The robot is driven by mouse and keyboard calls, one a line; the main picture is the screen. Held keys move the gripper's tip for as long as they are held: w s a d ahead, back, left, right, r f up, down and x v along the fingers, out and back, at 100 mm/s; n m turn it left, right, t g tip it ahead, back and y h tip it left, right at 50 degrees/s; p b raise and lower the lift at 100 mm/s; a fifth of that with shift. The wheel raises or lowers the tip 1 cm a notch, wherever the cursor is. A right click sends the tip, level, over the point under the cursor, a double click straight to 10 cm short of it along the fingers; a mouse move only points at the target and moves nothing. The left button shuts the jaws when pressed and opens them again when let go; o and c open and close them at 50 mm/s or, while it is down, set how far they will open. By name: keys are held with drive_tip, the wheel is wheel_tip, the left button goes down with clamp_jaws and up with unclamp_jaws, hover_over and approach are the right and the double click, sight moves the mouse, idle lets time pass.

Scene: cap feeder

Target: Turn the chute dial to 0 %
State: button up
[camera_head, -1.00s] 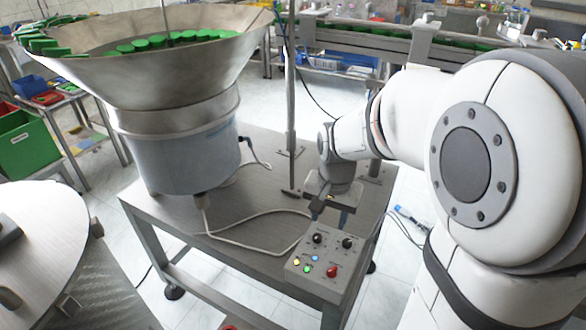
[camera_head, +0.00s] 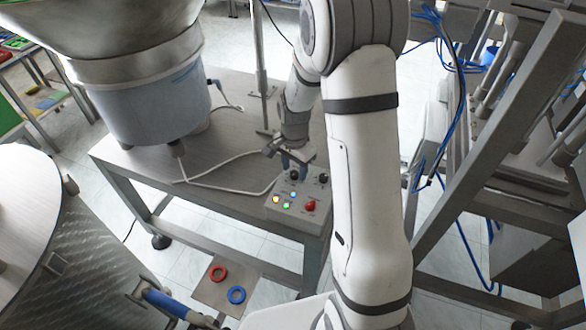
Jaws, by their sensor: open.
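The control box (camera_head: 272,207) sits at the front right corner of the metal table. Its sloped top carries a left black dial (camera_head: 295,175), a right black dial (camera_head: 323,178), a red button (camera_head: 310,205) and several small lit lamps. The labels are too small to read, so I cannot tell which dial is the chute dial or its setting. My gripper (camera_head: 287,160) is open, just behind and above the left dial. It appears close to this dial; I cannot tell whether it touches.
The steel bowl feeder (camera_head: 145,95) stands on the table (camera_head: 235,110) to the left. A pale cable (camera_head: 225,178) runs across the tabletop to the box. A metal post (camera_head: 260,70) rises behind my gripper. A dark frame with blue hoses (camera_head: 480,150) stands at the right.

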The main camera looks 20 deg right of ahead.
drive_tip(key=shift+f, duration=0.4)
drive_tip(key=shift+c, duration=0.5)
drive_tip(key=c, duration=0.9)
